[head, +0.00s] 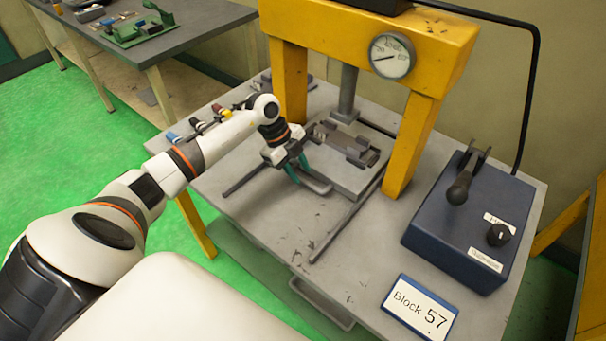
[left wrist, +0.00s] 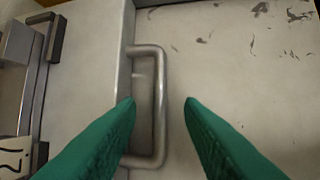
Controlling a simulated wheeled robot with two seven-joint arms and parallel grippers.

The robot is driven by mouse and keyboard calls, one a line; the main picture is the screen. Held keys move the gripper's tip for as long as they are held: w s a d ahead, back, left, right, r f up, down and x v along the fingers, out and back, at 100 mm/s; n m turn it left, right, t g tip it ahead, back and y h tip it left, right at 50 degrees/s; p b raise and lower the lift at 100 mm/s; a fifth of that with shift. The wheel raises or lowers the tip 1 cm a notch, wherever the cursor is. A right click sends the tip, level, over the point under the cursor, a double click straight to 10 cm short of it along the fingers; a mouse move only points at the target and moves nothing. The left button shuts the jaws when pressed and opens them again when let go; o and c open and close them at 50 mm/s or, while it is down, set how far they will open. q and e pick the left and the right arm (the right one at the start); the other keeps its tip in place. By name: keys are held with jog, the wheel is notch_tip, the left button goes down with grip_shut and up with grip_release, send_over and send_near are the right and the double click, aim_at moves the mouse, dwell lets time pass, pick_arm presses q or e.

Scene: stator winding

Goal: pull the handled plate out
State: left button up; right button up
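The handled plate (head: 345,179) is a flat grey slab lying under the yellow press, between two dark rails. Its front edge and bent metal handle face me; the handle (left wrist: 160,105) shows clearly in the left wrist view. My left gripper (head: 299,172) points down at the handle, its green fingers apart. In the left wrist view the fingers (left wrist: 160,103) straddle the handle's bar, one on the plate side and one on the outer side, with gaps to the bar. Whether the fingertips reach down to bar height is unclear. My right gripper is not in view.
The yellow press frame (head: 414,140) with a gauge (head: 392,55) stands around the plate. A blue lever box (head: 470,225) is at right, and a "Block 57" sign (head: 420,307) is at the front. The grey table (head: 290,235) is clear in front of the handle.

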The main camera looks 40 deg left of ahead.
aim_at(306, 182)
pick_arm(q)
jog(key=shift+x, duration=1.55)
grip_shut()
